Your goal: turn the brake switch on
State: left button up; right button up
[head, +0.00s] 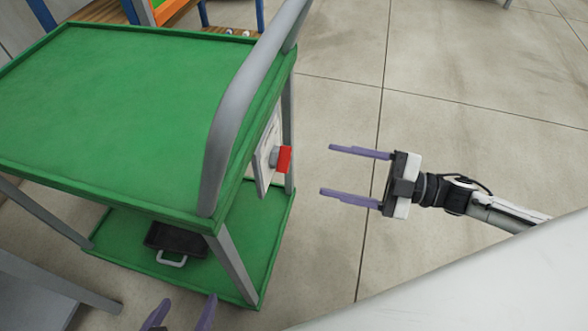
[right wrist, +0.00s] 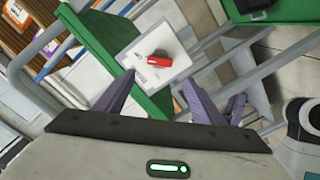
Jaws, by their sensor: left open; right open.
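The brake switch is a red handle (head: 284,159) on a white plate (head: 264,152) at the right end of the green cart (head: 120,100). In the right wrist view the red handle (right wrist: 153,62) lies roughly crosswise on the white plate (right wrist: 178,68), with small print that I cannot read. My right gripper (head: 326,170) is open and empty, to the right of the switch. Its fingers point at the switch, with a gap between. My left gripper (head: 189,304) shows only its spread fingertips at the bottom edge, below the cart and away from the switch.
A grey curved handlebar (head: 230,110) rises along the cart's right end, close to the switch. A black tray with a light handle (head: 172,257) sits on the cart's lower shelf. Open concrete floor (head: 460,70) lies to the right. A large white surface (head: 500,290) fills the lower right.

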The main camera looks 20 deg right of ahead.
aim_at(289, 161)
jog(key=x, duration=0.8)
jog(key=shift+w+a+b, duration=0.2)
jog(key=shift+a+b, duration=0.05)
jog(key=shift+b, duration=0.1)
jog(key=shift+w+a, duration=0.3)
jog(key=shift+a, duration=0.15)
pick_arm(q)
jog(key=shift+w, duration=0.1)
pick_arm(e)
jog(key=c, duration=1)
pick_arm(q)
jog(key=shift+f, duration=0.15)
pick_arm(e)
jog(key=shift+c, duration=0.3)
